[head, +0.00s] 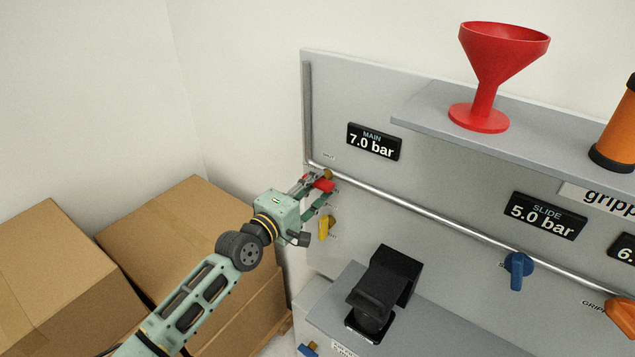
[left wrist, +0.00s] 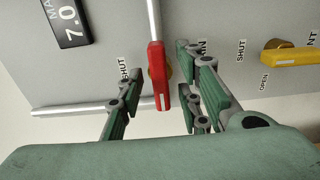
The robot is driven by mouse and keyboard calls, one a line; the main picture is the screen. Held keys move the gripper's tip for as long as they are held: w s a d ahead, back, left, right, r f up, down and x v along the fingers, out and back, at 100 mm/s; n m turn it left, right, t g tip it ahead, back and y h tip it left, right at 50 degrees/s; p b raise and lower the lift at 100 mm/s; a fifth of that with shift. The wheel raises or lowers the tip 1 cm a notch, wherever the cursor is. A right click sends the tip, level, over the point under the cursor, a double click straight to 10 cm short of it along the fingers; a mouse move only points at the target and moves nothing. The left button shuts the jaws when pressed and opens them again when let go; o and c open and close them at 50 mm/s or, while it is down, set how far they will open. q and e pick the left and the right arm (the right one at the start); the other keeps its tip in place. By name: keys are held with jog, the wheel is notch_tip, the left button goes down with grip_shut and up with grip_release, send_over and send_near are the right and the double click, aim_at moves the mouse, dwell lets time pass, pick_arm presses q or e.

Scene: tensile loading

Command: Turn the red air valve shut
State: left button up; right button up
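The red air valve handle (head: 323,185) is on the grey panel's left side, below the MAIN 7.0 bar display. In the left wrist view the red handle (left wrist: 158,75) lies in line with the pipe, over a brass-coloured body. My left gripper (head: 318,188) reaches it from the lower left. A SHUT label stands by the left finger; another label is partly hidden behind the right finger. My right gripper is not in view.
A yellow valve handle (head: 323,228) is just below the gripper. A metal pipe (head: 430,215) crosses the panel to a blue valve (head: 517,270). A black block (head: 385,285) stands on a grey ledge. Cardboard boxes (head: 175,240) stand at the left. A red funnel (head: 490,75) is on the shelf.

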pick_arm(q)
jog(key=shift+x, duration=0.75)
jog(key=shift+c, duration=0.6)
grip_shut()
